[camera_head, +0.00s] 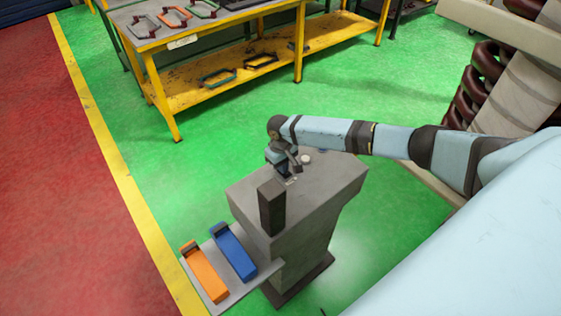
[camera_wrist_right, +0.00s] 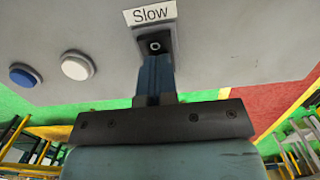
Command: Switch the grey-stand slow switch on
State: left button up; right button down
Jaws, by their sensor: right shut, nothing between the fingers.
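The grey stand (camera_head: 325,195) is in the middle of the head view. In the right wrist view its grey top (camera_wrist_right: 240,50) carries a white label reading "Slow" (camera_wrist_right: 150,13). The slow switch (camera_wrist_right: 155,46) is just below that label, with a small round metal part showing. My right gripper (camera_head: 290,176) is over the stand's top. In the right wrist view its fingers (camera_wrist_right: 155,70) are shut and empty, with their tips right at the switch. They hide part of it, and I cannot tell whether they touch it or which way it is set. My left gripper is not in view.
A white button (camera_wrist_right: 76,66) and a blue button (camera_wrist_right: 24,75) sit left of the switch in the wrist view. A dark upright block (camera_head: 271,208) stands at the stand's front. Orange (camera_head: 205,275) and blue (camera_head: 233,252) pedals lie beside it. A yellow workbench (camera_head: 225,78) stands behind.

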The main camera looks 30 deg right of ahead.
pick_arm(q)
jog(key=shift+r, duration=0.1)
pick_arm(e)
jog(key=shift+s+d+f, duration=0.1)
jog(key=shift+s+f, duration=0.2)
jog(key=shift+s, duration=0.25)
jog(key=shift+r, duration=0.25)
jog(key=r+p, duration=0.1)
jog(key=r, duration=0.1)
jog(key=w+r+p, duration=0.1)
jog(key=r+p, duration=0.1)
jog(key=shift+w+d, duration=0.1)
jog(key=shift+d, duration=0.1)
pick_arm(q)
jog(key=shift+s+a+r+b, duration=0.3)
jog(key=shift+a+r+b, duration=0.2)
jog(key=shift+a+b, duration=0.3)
pick_arm(e)
notch_tip(320, 180, up, 10)
jog(key=shift+w+a, duration=0.25)
jog(key=shift+a, duration=0.1)
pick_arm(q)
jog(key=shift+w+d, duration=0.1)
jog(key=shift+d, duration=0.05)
pick_arm(e)
jog(key=shift+w+d, duration=0.1)
